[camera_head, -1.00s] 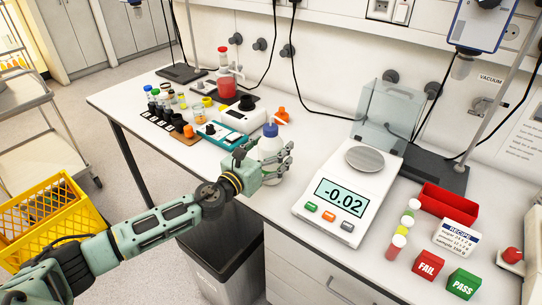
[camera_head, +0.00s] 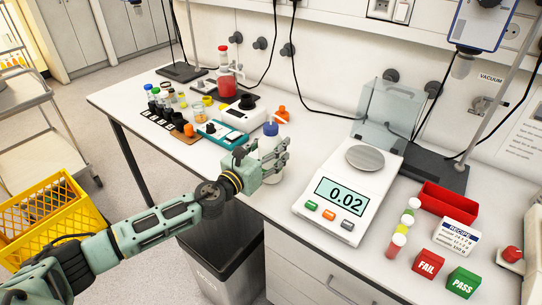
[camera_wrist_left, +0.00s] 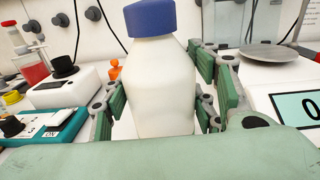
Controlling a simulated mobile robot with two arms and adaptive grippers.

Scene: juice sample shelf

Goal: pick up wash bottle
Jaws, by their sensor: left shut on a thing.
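The wash bottle (camera_head: 267,146) is white with a blue cap, and it stands upright at the front of the bench, left of the balance. It also fills the middle of the left wrist view (camera_wrist_left: 160,85). My left gripper (camera_head: 272,160) is shut on the bottle's body, with a finger on each side of it. The left gripper's green finger pads also show in the left wrist view (camera_wrist_left: 158,105). My right gripper is not in view.

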